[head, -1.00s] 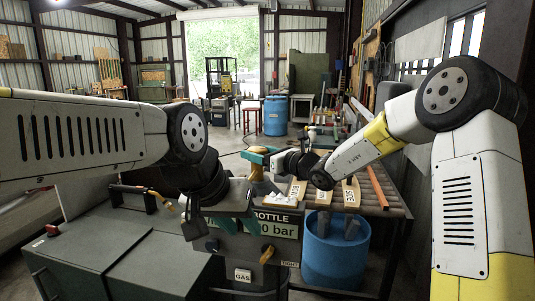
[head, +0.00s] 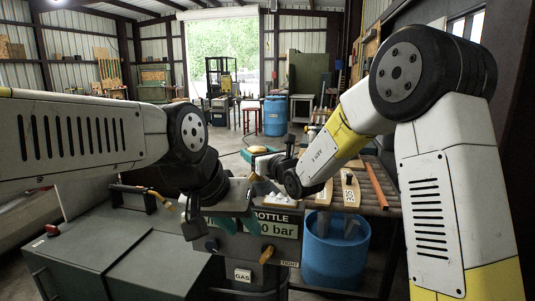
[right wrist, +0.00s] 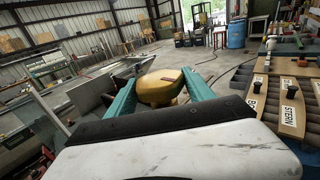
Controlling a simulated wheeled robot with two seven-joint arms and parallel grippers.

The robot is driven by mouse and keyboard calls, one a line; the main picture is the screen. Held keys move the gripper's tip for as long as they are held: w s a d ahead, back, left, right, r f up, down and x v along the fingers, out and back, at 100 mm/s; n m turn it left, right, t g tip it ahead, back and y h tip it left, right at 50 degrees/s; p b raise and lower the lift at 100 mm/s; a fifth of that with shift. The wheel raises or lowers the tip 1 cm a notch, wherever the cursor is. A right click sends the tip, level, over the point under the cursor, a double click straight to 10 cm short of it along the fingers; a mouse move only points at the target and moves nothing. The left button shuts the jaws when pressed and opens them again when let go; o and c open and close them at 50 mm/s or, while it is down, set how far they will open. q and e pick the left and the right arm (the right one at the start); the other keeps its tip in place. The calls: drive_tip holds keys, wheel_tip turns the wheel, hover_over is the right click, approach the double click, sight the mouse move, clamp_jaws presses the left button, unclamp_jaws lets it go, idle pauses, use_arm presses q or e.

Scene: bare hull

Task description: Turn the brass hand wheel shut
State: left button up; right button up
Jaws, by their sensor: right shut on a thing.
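A blue bin (head: 335,255) stands to the right, under a bench with labelled wooden levers (head: 350,190). A grey-green chest (head: 110,250) is at the left front.

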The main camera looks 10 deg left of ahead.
drive_tip(key=shift+r, duration=0.1)
drive_tip(key=o, duration=1.4)
drive_tip(key=shift+c, duration=0.2)
drive_tip(key=v, duration=0.7)
drive_tip(key=shift+s+d, duration=0.2)
drive_tip(key=shift+s, duration=0.05)
